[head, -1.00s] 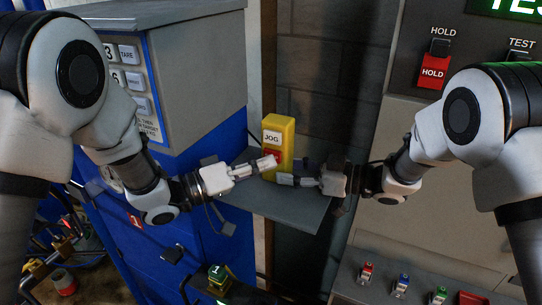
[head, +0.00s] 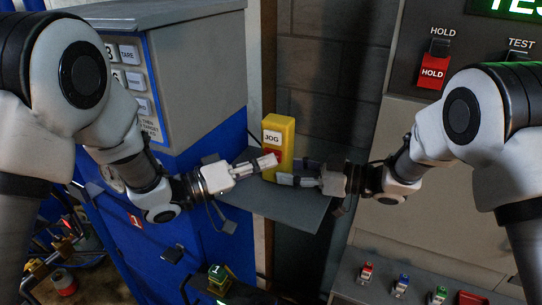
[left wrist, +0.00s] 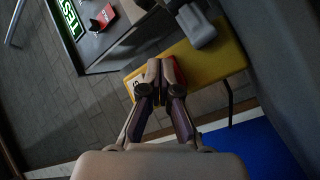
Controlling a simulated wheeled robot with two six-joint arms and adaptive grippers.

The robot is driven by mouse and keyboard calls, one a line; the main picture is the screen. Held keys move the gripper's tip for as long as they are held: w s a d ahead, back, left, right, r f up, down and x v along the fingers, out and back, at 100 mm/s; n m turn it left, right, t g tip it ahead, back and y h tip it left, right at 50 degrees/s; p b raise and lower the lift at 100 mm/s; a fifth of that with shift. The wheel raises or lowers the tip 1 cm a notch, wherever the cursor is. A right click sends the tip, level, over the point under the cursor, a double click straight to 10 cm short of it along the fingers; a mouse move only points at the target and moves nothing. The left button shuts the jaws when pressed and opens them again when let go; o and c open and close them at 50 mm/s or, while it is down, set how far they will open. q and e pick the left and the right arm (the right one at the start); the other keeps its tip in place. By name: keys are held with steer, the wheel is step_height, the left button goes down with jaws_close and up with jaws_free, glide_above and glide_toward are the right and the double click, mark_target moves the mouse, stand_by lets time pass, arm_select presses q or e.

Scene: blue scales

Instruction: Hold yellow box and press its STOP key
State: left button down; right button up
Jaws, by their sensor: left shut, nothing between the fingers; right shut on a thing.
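The yellow box (head: 284,128) stands upright at the back of the grey shelf, with a white JOG key on its upper front. A red key (head: 278,155) below it is partly hidden by my left fingertips; its lettering cannot be read in the head view. My left gripper (head: 273,161) is shut and empty, its tips at the red key; contact is hard to tell. My right gripper (head: 283,179) is shut on the lower part of the box. In the left wrist view, the box (left wrist: 215,66) lies behind my left fingertips (left wrist: 153,66), with my right gripper beside it.
The grey shelf (head: 285,208) is otherwise bare. A blue and grey cabinet (head: 200,75) with white keys stands to the left. A beige panel (head: 380,235) with a red HOLD switch (head: 433,70) stands to the right. Small coloured switches (head: 401,285) line its lower ledge.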

arm_select(q)
steer(key=shift+s+a, duration=0.1)
steer(key=shift+s, duration=0.2)
arm_select(e)
steer(key=shift+w+f, duration=0.1)
arm_select(q)
steer(key=shift+s, duration=0.15)
steer(key=shift+a, duration=0.1)
steer(key=shift+f, duration=0.1)
steer(key=s, duration=0.1)
steer(key=s+a, duration=0.1)
steer(key=s, duration=0.1)
steer(key=s+a, duration=0.1)
steer(key=shift+s, duration=0.3)
arm_select(e)
steer(key=o, duration=0.9)
